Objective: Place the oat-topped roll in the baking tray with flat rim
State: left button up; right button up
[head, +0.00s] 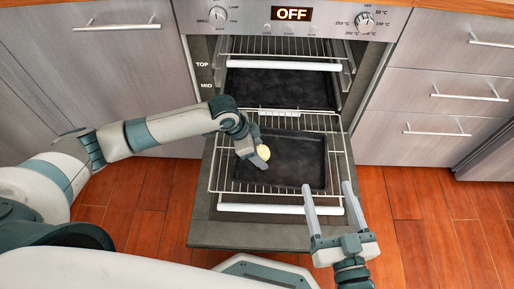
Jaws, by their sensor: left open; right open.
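The oat-topped roll (263,152) is a small pale round shape at the upper left part of the dark baking tray (300,174). I cannot tell whether it touches the tray floor. The tray has a flat rim and sits on a pulled-out wire rack above the lowered oven door. My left gripper (258,160) is open right at the roll, its fingers partly covering it. My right gripper (329,202) is open and empty, its fingers pointing up at the tray's lower right, near the rack's front.
The oven door (230,235) is lowered, with a white handle bar (280,209) near its front edge. A second dark tray (280,88) is inside the oven. Steel drawers and cabinets flank it. The wooden floor at right is clear.

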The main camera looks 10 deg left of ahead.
pick_arm(q)
jog(key=shift+r, duration=0.1)
jog(key=shift+a+r, duration=0.1)
jog(key=shift+r, duration=0.1)
jog(key=shift+a+r, duration=0.1)
jog(key=shift+r, duration=0.2)
jog(key=p+v, duration=0.2)
jog(key=v, duration=0.9)
jog(key=shift+p, duration=0.35)
pick_arm(e)
notch_tip(320, 180, down, 9)
jog(key=s+d+g+h, duration=0.1)
jog(key=s+d+g, duration=0.1)
jog(key=g, duration=0.3)
jog(key=shift+s+d+r+g+h, duration=0.2)
jog(key=shift+s+d+g+h, duration=0.2)
jog(key=shift+s, duration=0.05)
pick_arm(q)
jog(key=s+d+f+n+t+h, duration=0.2)
jog(key=s+d+n+t+h, duration=0.3)
jog(key=s+d, duration=0.75)
jog(key=s+a+f+n+t+y, duration=0.1)
jog(key=s+a+n+t+y, duration=0.2)
jog(key=a, duration=0.5)
jog(key=s+n+y, duration=0.1)
jog(key=s+n, duration=0.1)
jog(key=shift+s+f+n+y, duration=0.3)
jog(key=shift+s+f, duration=0.05)
jog(key=shift+f, duration=0.05)
